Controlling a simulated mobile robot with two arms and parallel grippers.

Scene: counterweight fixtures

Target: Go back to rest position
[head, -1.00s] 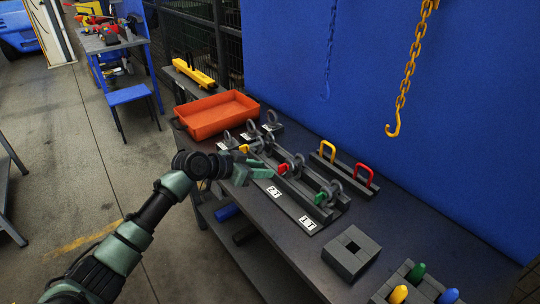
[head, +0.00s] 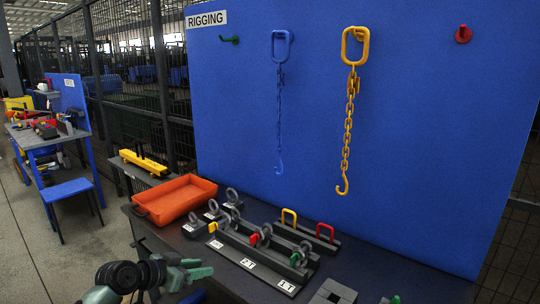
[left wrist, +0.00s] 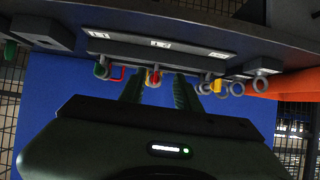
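My left gripper (head: 196,268) is at the lower left of the head view, in front of the bench's near edge. Its green fingers stand apart with nothing between them; the left wrist view (left wrist: 158,92) shows the same gap. The dark fixture rack (head: 225,250) on the bench holds grey shackles with a yellow pin (head: 212,227), a red pin (head: 254,239) and a green pin (head: 294,259). The gripper is apart from them. The red pin (left wrist: 154,77) shows beyond the fingers in the left wrist view. My right gripper is not in view.
An orange tray (head: 176,200) sits at the bench's left end. A rack with yellow (head: 289,216) and red (head: 325,231) handles stands behind the shackles. Blue (head: 280,120) and yellow (head: 350,110) chains hang on the blue board (head: 420,150). Floor at left is open.

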